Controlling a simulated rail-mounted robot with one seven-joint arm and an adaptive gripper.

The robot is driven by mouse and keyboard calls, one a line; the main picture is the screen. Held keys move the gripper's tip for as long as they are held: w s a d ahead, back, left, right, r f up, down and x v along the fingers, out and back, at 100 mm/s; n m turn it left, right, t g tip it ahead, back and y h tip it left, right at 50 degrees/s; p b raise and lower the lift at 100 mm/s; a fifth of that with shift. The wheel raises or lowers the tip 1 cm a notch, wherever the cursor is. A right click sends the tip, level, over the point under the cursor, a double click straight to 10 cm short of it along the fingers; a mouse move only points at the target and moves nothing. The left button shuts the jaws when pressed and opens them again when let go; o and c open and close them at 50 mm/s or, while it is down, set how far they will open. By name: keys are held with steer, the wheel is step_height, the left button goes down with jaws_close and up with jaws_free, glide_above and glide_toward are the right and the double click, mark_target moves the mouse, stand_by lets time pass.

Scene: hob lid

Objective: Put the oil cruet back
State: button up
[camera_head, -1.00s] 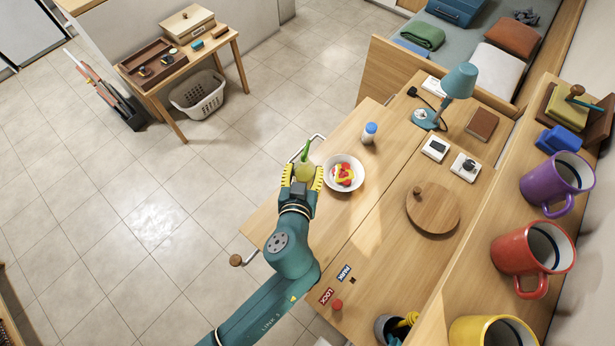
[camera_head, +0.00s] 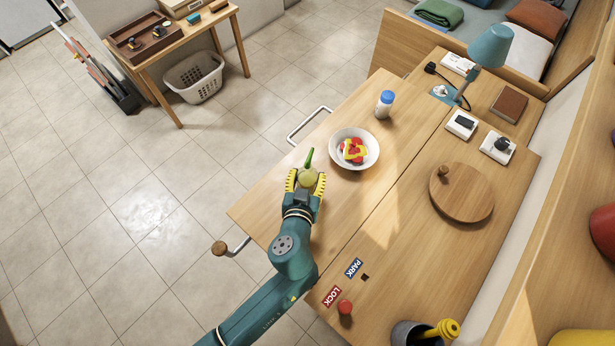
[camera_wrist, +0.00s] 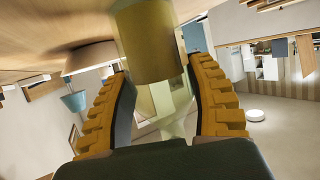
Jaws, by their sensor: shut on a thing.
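The oil cruet (camera_head: 307,175), with a yellow-green body and a green tip, is in my gripper (camera_head: 306,184) at the left edge of the wooden worktop (camera_head: 285,207). My yellow-padded fingers are shut on it from both sides. In the wrist view the cruet (camera_wrist: 150,42) shows a yellow part above a pale, clear part between the fingers (camera_wrist: 160,75). I cannot tell how far above the worktop it is, and its lower part is hidden in the head view.
A white bowl of red and yellow pieces (camera_head: 354,149) and a blue-capped bottle (camera_head: 384,104) stand beyond the cruet. A round wooden lid (camera_head: 461,192) lies to the right. PARK (camera_head: 354,267) and LOCK (camera_head: 332,296) labels and a red knob (camera_head: 345,307) are nearer. The worktop between is clear.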

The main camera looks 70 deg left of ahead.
steer(key=shift+r, duration=0.15)
steer(key=o, duration=1.2)
steer(key=p+v, duration=0.5)
steer(key=v, duration=0.7)
